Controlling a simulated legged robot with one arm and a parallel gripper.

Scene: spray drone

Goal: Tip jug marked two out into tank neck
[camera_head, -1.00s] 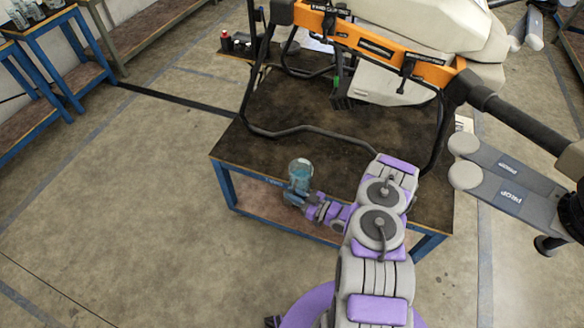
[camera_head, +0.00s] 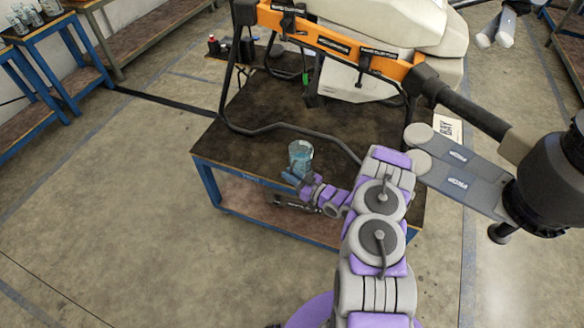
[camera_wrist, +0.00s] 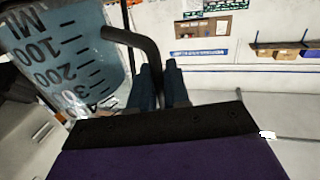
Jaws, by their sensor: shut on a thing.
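My gripper (camera_wrist: 160,85) is shut on the handle of a clear jug (camera_wrist: 65,50) with bluish content or tint. The jug's ML scale faces the wrist camera; a mark two on it cannot be made out. In the head view the jug (camera_head: 300,156) is held by my gripper (camera_head: 297,180) near the front edge of the dark-topped table, and looks roughly upright.
The drone's orange bar (camera_head: 340,43) and black legs (camera_head: 270,129) stand between the jug and the tank. A grey propeller arm (camera_head: 462,165) sticks out at right. Other jugs (camera_head: 22,22) stand on a blue-legged table at far left. Floor at left is clear.

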